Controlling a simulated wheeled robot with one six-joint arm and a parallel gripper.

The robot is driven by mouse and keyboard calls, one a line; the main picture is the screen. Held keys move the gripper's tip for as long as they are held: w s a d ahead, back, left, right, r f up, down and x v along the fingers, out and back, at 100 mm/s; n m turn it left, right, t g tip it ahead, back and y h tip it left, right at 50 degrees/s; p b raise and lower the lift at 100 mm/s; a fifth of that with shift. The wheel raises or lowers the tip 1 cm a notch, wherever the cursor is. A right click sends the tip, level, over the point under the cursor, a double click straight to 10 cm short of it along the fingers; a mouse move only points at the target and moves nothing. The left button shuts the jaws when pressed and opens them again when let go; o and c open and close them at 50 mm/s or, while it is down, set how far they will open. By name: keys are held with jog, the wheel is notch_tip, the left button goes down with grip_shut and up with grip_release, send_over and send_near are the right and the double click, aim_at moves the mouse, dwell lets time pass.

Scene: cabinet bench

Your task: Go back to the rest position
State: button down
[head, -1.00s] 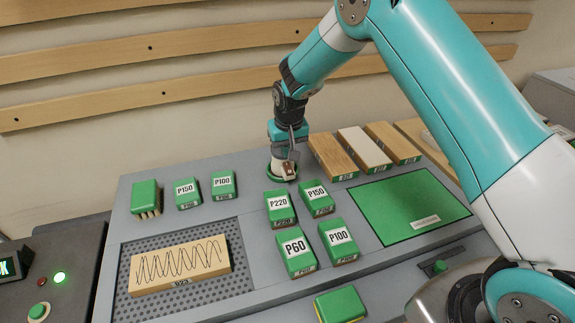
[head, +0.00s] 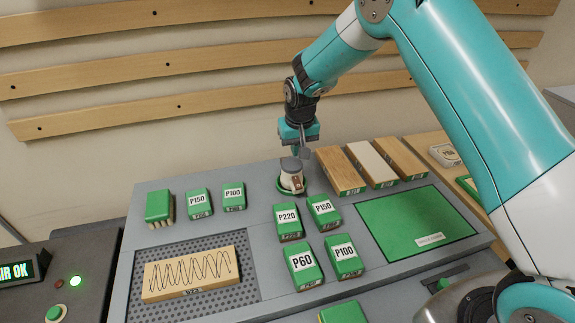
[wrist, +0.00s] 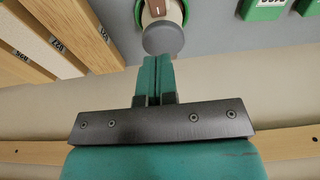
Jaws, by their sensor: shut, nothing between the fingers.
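My gripper (head: 297,150) is shut and empty, just above a small white cup-like item with a grey top (head: 291,173). That item stands in a green ring holder (head: 279,184) at the back of the grey bench. In the wrist view my closed fingers (wrist: 154,62) point at the item's round grey top (wrist: 162,38), with a gap that I cannot judge exactly. A brown and white mark shows on the item's side.
Several green labelled blocks, such as P220 (head: 288,222), stand in front. Wooden boards (head: 341,170) lie right of the holder. A scribbled board (head: 191,273) lies on a perforated plate at left. A green mat (head: 415,222) is at right. Wooden wall rails (head: 150,122) run behind.

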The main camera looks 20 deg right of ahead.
jog(key=s+a+r+n+y+b, duration=0.2)
jog(key=s+a+r+n, duration=0.15)
jog(key=s+r, duration=1.15)
jog(key=s+r+n+g+y, duration=0.1)
jog(key=s, duration=1)
jog(key=s+a+r+n+y+b, duration=0.1)
jog(key=s+n, duration=0.1)
jog(key=s, duration=0.8)
jog(key=shift+s+a+r+g, duration=0.25)
jog(key=shift+s+r+g, duration=0.05)
jog(key=shift+s+g, duration=0.1)
jog(key=shift+n, duration=0.25)
